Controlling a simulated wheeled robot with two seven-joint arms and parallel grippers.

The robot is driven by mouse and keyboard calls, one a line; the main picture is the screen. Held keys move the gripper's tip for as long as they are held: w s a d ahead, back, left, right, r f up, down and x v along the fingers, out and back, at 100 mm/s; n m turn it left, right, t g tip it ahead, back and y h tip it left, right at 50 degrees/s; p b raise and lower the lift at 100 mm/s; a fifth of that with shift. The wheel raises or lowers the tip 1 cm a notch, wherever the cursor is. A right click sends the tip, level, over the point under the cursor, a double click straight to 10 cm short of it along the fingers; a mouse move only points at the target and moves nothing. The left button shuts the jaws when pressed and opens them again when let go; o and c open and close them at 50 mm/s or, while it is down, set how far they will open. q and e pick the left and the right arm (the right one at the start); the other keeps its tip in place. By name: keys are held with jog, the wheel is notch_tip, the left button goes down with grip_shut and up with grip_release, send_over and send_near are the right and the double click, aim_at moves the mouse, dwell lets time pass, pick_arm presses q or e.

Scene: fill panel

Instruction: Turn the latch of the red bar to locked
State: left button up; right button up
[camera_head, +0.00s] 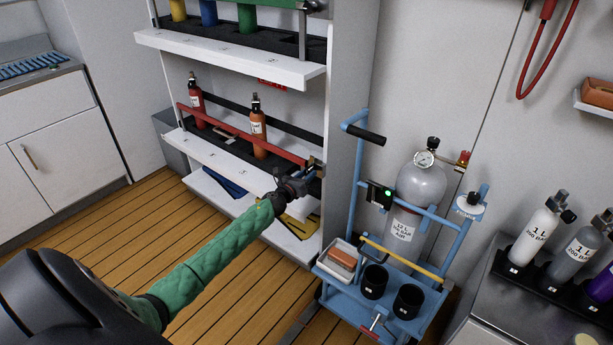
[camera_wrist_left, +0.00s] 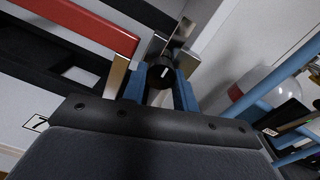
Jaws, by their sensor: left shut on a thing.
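The red bar (camera_head: 288,156) runs along the front of the middle shelf, in front of a red bottle (camera_head: 196,100) and an orange bottle (camera_head: 257,128). In the left wrist view, the red bar (camera_wrist_left: 90,22) ends in a metal piece beside the latch. The latch (camera_wrist_left: 160,74) shows as a round black knob with a short white mark that points nearly upright in the picture. My left gripper (camera_head: 300,181) is at the bar's right end. In the left wrist view, its blue fingers (camera_wrist_left: 160,90) are shut on the knob, one on each side. My right gripper is not in view.
A blue trolley (camera_head: 400,305) with a grey gas cylinder (camera_head: 420,185) stands close to the right of the shelf unit. An upper white shelf (camera_head: 230,60) overhangs the bar. A bench with several small bottles is at the right. The wooden floor at the left is clear.

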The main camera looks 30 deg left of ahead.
pick_arm(q)
jog(key=shift+n, duration=0.4)
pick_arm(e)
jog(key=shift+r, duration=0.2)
pick_arm(q)
jog(key=n+p, duration=0.2)
jog(key=n, duration=0.1)
jog(key=n+p, duration=0.1)
jog(key=n, duration=0.3)
jog(key=n+p, duration=0.2)
jog(key=n, duration=0.1)
jog(key=shift+d+r+n+p, duration=0.1)
jog(key=shift+r+n+p, duration=0.2)
jog(key=n+p, duration=0.2)
jog(key=n, duration=0.3)
jog(key=shift+h+p, duration=0.3)
jog(key=shift+f+n, duration=0.1)
jog(key=shift+n, duration=0.5)
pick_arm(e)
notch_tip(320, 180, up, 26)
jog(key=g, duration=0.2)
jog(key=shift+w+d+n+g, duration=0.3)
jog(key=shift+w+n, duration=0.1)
pick_arm(q)
jog(key=o, duration=1)
